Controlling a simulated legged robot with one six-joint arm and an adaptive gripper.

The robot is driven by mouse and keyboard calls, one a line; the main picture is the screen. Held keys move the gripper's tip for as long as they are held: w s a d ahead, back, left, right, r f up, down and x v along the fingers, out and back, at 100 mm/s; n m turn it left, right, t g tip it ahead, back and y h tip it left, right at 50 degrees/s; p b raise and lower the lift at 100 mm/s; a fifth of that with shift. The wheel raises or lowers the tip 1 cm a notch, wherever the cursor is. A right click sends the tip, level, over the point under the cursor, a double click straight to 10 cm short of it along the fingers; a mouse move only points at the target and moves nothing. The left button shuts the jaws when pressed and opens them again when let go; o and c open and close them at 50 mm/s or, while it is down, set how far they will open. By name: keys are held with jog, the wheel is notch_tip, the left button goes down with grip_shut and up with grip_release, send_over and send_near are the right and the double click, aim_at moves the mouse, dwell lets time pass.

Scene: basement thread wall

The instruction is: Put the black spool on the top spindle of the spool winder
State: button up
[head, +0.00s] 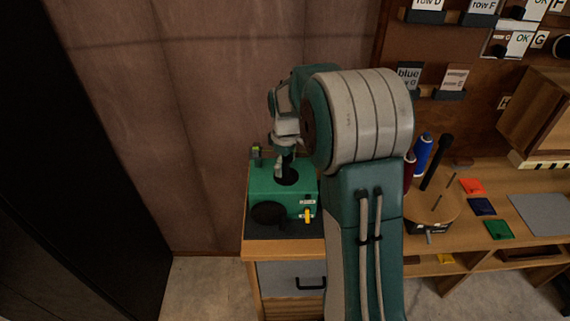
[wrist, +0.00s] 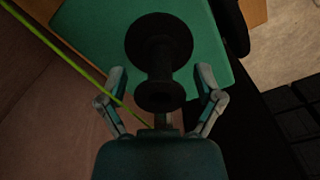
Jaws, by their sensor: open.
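The spool winder (head: 260,179) is a green box on the bench at the left. The black spool (wrist: 161,62) stands on its green top (wrist: 90,30) in the wrist view, one flange toward the camera. The spool's dark flange (head: 287,178) also shows under my gripper in the head view. The top spindle cannot be made out, so I cannot tell how far the spool sits on it. My gripper (wrist: 160,82) is open, one finger on each side of the spool, with visible gaps. My gripper (head: 283,166) is above the winder in the head view.
A black disc (head: 268,213) and a yellow lever (head: 308,215) are at the winder's front. A yellow-green line (wrist: 60,48) crosses beside my left finger. A round wooden stand (head: 432,212) with spools is right of my arm. The wall is close behind the winder.

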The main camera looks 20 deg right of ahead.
jog(key=shift+r, duration=0.1)
notch_tip(320, 180, up, 12)
jog(key=shift+f, duration=0.2)
dwell(0.3)
